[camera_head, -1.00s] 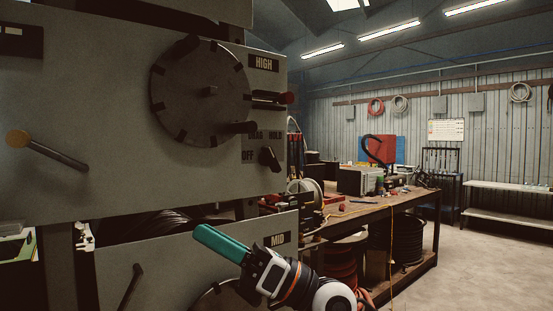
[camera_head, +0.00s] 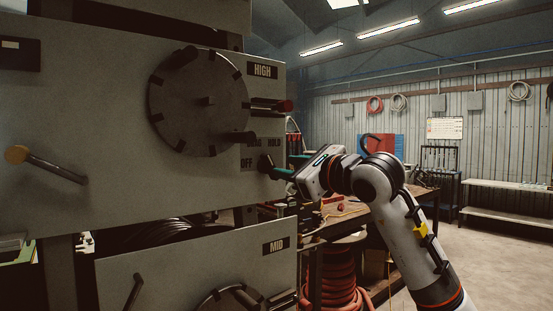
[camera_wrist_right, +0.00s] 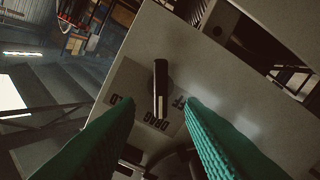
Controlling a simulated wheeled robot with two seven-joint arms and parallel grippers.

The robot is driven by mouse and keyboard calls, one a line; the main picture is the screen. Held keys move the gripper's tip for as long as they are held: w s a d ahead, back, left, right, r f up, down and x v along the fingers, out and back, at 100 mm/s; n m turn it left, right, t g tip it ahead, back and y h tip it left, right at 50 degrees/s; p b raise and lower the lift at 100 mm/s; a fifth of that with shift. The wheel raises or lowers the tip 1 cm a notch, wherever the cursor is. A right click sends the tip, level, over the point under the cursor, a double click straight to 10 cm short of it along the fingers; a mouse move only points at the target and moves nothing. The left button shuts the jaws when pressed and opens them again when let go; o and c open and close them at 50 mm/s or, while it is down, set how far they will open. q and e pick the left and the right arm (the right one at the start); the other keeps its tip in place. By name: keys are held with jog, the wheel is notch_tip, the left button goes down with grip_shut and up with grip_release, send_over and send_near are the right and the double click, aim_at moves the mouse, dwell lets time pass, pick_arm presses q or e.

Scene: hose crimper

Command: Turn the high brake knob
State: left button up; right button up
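The high brake knob (camera_head: 266,164) is a small dark knob on the label plate of the upper grey panel, below the HIGH label (camera_head: 262,70). In the wrist view the knob (camera_wrist_right: 160,88) stands out from the panel, its pale line toward the DRAG lettering. My right gripper (camera_head: 279,172) has green fingers and is close to the knob, from the right. In the wrist view the right gripper (camera_wrist_right: 162,105) is open, one finger on each side of the knob, with visible gaps. My left gripper is not in view.
A large dark disc (camera_head: 192,115) with a handle sits left of the knob. A red-tipped lever (camera_head: 284,106) sticks out above it. The MID panel (camera_head: 160,280) lies below. A workbench (camera_head: 425,195) stands behind my right arm. Open floor lies at the right.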

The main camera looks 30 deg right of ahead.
aim_at(273, 166)
jog(key=shift+w+a+p, duration=0.2)
jog(key=shift+w+p, duration=0.4)
jog(key=shift+w, duration=1.75)
grip_shut()
